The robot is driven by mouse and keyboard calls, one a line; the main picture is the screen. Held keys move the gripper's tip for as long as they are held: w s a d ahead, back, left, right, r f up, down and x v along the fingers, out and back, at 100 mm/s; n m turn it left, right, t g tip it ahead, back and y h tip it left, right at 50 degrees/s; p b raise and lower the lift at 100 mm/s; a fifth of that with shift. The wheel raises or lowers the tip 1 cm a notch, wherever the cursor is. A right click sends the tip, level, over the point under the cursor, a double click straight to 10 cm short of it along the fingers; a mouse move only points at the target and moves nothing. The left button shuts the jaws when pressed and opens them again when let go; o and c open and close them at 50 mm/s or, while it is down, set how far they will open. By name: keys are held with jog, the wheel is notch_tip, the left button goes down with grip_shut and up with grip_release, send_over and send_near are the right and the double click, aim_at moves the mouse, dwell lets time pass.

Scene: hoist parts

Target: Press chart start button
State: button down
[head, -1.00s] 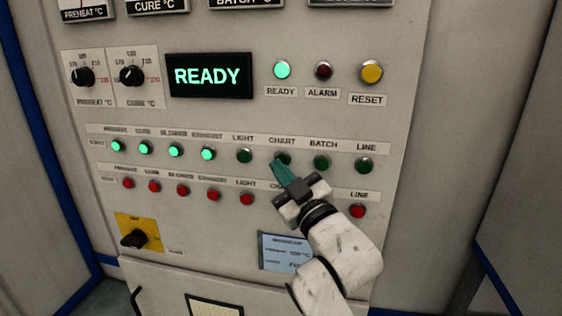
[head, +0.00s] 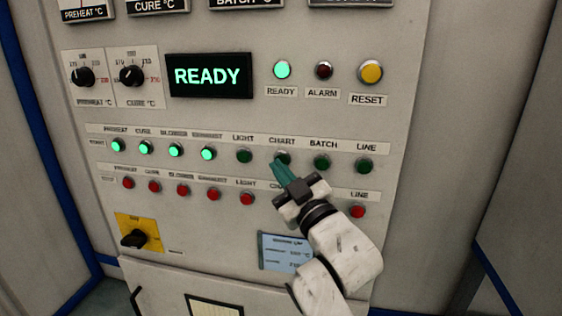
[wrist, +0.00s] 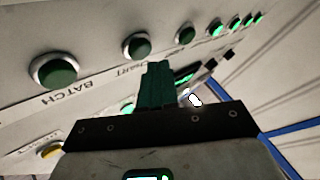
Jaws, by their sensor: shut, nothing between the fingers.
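The chart start button (head: 283,157) is a dark green, unlit round button under the CHART label (head: 282,141) in the upper button row. It also shows dark green in the wrist view (wrist: 137,45). My gripper (head: 277,167) is shut and empty, its green fingers pointing up at the panel just below this button and overlapping its lower edge in the head view. In the wrist view the fingertips (wrist: 157,65) appear just beside the button, with its rim uncovered. I cannot tell whether they touch the panel.
The unlit light button (head: 244,156) and batch button (head: 321,162) flank the chart button. Several buttons further left glow green. A row of red buttons (head: 247,198) lies below, partly hidden by my gripper. The display (head: 210,76) reads READY, and the READY lamp (head: 282,70) is lit.

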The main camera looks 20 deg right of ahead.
jog(key=shift+w, duration=0.1)
jog(key=shift+w+d, duration=0.25)
jog(key=shift+w+d, duration=0.25)
jog(key=shift+w, duration=0.1)
dwell(1.0)
jog(key=shift+s+a, duration=0.5)
jog(key=shift+s, duration=0.2)
jog(key=shift+s+a, duration=0.75)
jog(key=shift+s, duration=0.3)
jog(key=shift+s+a, duration=0.75)
jog(key=shift+s, duration=0.25)
